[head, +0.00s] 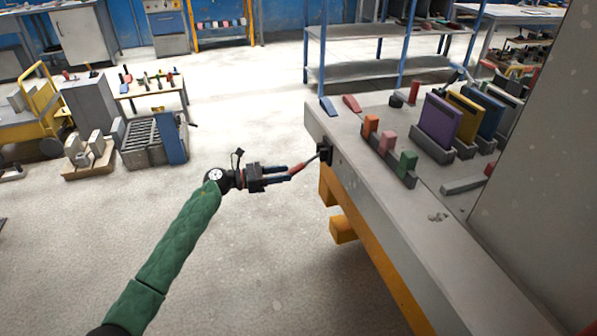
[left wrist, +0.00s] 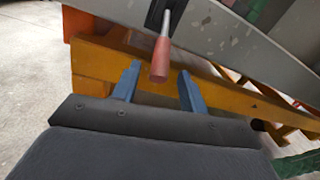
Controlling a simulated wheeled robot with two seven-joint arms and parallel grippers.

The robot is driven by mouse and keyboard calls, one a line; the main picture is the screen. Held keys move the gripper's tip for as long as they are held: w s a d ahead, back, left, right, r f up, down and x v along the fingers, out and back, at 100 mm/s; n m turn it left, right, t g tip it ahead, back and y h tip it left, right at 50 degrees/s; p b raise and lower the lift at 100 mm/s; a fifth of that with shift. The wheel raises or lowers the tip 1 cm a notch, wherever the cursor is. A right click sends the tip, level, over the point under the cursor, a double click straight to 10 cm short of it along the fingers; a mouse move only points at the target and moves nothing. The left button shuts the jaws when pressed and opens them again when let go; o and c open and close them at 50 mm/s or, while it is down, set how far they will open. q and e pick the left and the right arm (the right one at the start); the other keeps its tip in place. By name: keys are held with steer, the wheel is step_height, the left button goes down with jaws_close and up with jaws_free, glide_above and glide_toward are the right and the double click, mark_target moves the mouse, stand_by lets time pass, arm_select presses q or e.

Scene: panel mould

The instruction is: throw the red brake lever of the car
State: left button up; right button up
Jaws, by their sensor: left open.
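The red brake lever (head: 297,168) sticks out from a black mount (head: 324,150) on the near left end face of the grey-topped car (head: 400,225). It points left and slightly down on a thin metal rod. My left gripper (head: 288,172) is open, its blue fingers reaching right toward the lever's red grip. In the left wrist view the red grip (left wrist: 161,58) lies between the two open fingers (left wrist: 160,72), with a visible gap on each side. The gripper does not close on it. My right gripper is not in view.
On the car top stand orange, pink and green blocks (head: 408,163) in a grey holder and coloured upright panels (head: 438,122). The car has an orange frame (head: 375,265). A crate (head: 150,145) and a yellow trolley (head: 38,105) stand at left. The floor around my left arm is clear.

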mark_target(298, 171)
arm_select(q)
steer(key=shift+x, duration=2.85)
jaws_close()
